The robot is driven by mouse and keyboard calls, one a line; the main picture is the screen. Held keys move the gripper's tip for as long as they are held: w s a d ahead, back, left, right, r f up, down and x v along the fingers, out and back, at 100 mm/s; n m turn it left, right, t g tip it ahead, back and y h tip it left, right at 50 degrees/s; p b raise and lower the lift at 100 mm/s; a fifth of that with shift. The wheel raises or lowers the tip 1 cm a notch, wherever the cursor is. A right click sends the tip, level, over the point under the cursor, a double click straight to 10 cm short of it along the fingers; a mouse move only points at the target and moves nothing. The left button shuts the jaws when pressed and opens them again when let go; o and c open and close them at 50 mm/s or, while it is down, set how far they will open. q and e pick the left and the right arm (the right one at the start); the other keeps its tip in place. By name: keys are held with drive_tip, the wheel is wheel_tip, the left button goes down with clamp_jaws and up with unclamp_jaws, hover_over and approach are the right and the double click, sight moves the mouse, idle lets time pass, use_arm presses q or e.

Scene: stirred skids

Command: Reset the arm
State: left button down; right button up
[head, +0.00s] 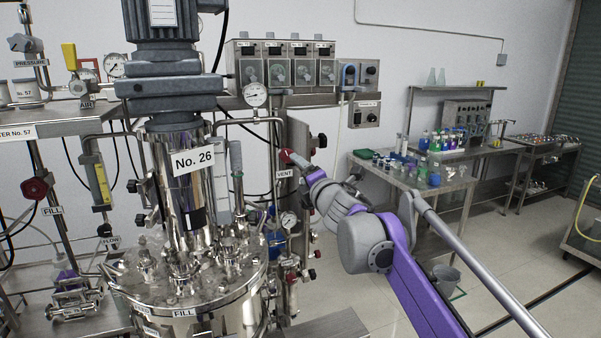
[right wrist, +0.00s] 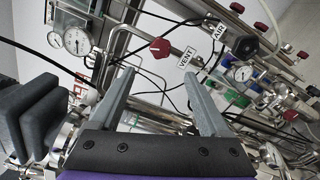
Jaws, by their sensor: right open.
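My right arm comes in from the lower right in the head view, and its right gripper (head: 298,163) reaches toward the red VENT knob (head: 285,156) beside the steel vessel marked No. 26 (head: 190,265). In the right wrist view the two grey fingers of the right gripper (right wrist: 158,75) stand apart with nothing between them. The red knob (right wrist: 160,48) shows just beyond and between the fingertips; contact cannot be told. The VENT tag (right wrist: 187,58) is right of the knob. My left gripper is in neither view.
A grey motor (head: 168,60) stands on the vessel, with gauges, pipes and hoses around it. Another red knob (head: 36,188) is at the left. A steel table (head: 400,178) with bottles stands behind my right arm. Open floor (head: 530,240) lies to the right.

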drive_tip(key=s+d+f+m+g+h, duration=0.4)
drive_tip(key=s+d+f+m+h, duration=0.3)
drive_tip(key=s+d+f+m, duration=0.8)
drive_tip(key=s+a+f+m+g+y, duration=0.1)
drive_tip(key=s+f+m+g, duration=0.6)
drive_tip(key=s+f, duration=1.7)
drive_tip(key=s+a+m, duration=0.1)
drive_tip(key=s+m, duration=0.2)
drive_tip(key=m, duration=0.1)
drive_tip(key=shift+f, duration=0.25)
drive_tip(key=shift+d, duration=0.1)
idle(2.1)
